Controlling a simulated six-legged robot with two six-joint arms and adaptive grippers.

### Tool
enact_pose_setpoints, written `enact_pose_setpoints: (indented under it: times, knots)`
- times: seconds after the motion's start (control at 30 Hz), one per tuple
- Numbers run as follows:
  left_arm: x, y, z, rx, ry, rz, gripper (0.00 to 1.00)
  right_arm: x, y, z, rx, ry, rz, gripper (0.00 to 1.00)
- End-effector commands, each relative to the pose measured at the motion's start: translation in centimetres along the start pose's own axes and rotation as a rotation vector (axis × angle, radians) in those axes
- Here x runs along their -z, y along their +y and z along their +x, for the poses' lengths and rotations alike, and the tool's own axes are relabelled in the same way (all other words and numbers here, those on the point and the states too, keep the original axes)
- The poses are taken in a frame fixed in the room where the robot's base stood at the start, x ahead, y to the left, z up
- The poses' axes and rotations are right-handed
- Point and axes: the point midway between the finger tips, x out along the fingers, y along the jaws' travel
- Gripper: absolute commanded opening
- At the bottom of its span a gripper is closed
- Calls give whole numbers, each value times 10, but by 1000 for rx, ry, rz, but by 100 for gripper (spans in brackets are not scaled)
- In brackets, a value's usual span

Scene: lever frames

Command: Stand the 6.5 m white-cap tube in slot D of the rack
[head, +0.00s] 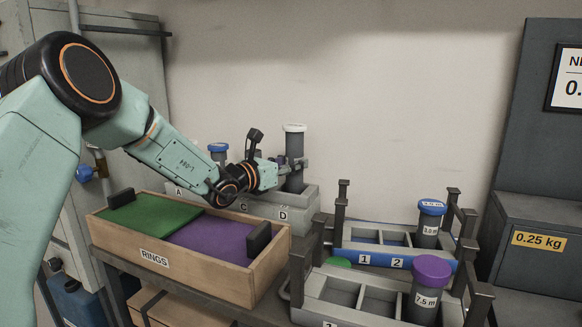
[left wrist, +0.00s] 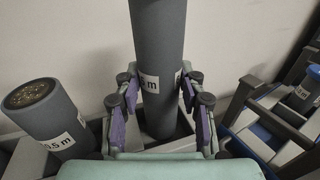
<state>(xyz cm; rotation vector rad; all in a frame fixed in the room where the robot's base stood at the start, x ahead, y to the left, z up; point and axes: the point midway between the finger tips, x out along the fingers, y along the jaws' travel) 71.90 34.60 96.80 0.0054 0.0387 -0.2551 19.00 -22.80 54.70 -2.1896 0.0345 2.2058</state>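The white-cap tube (head: 294,180) stands upright in the grey rack (head: 306,207), at the end marked D. In the left wrist view the tube (left wrist: 158,40) rises between the fingers, its label partly hidden but ending in "5 m"; its foot is down in a slot and its cap is out of view. My left gripper (head: 292,164) is around the tube at mid-height. In the left wrist view its purple-padded fingers (left wrist: 160,92) stand on either side of the tube with narrow gaps, seemingly open. My right gripper is not in view.
A blue-capped tube (head: 218,152) stands near A. An uncapped tube (left wrist: 45,115) is left of the gripper. A wooden RINGS tray (head: 190,265) lies in front. Posted racks at right hold a blue-capped tube (head: 429,225) and a purple-capped tube (head: 427,290).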

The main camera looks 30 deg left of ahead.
Motion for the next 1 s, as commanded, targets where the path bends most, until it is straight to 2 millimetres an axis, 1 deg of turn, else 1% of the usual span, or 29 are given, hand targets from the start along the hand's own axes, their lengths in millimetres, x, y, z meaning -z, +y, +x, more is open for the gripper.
enact_pose_setpoints:
  times: [0.03, 0.2, 0.27, 0.6, 0.67, 0.77, 1.0]
  knots:
    - [4, 0, -1, 0, 10, -2, 43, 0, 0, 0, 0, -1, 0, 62]
    - [4, 0, -1, 0, 9, -2, 58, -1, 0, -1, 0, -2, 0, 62]
    - [4, 0, -1, 0, 8, -2, 62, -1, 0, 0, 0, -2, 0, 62]
    - [3, 0, -3, -1, 8, -3, 62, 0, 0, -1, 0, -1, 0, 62]
    - [2, 1, -8, -2, 8, -4, 62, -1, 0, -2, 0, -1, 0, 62]
    - [2, 2, -21, -3, 7, -7, 62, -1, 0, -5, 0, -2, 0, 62]
    - [0, 1, -57, -2, 5, -9, 62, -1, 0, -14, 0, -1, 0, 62]
